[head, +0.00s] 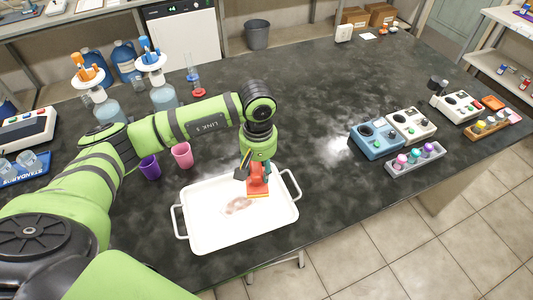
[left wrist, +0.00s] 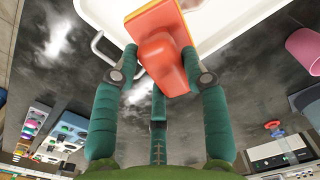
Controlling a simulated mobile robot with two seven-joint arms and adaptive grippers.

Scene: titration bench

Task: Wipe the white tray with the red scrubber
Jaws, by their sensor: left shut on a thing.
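The white tray (head: 203,234) lies on the dark bench, with a metal handle at each end. A brownish smear (head: 238,206) marks the middle of its floor. My left gripper (head: 254,172) is above the tray's far right part and is shut on the red scrubber (head: 259,187). The scrubber's flat orange-red pad is down, at or just above the tray floor; I cannot tell if it touches. My right gripper is not in view.
A purple cup (head: 150,168) and a pink cup (head: 182,155) stand just behind the tray. Bottles with dispensers (head: 160,90) stand at the back left. Blue and white instruments (head: 377,139) and a vial rack (head: 415,158) stand at right. The bench between is clear.

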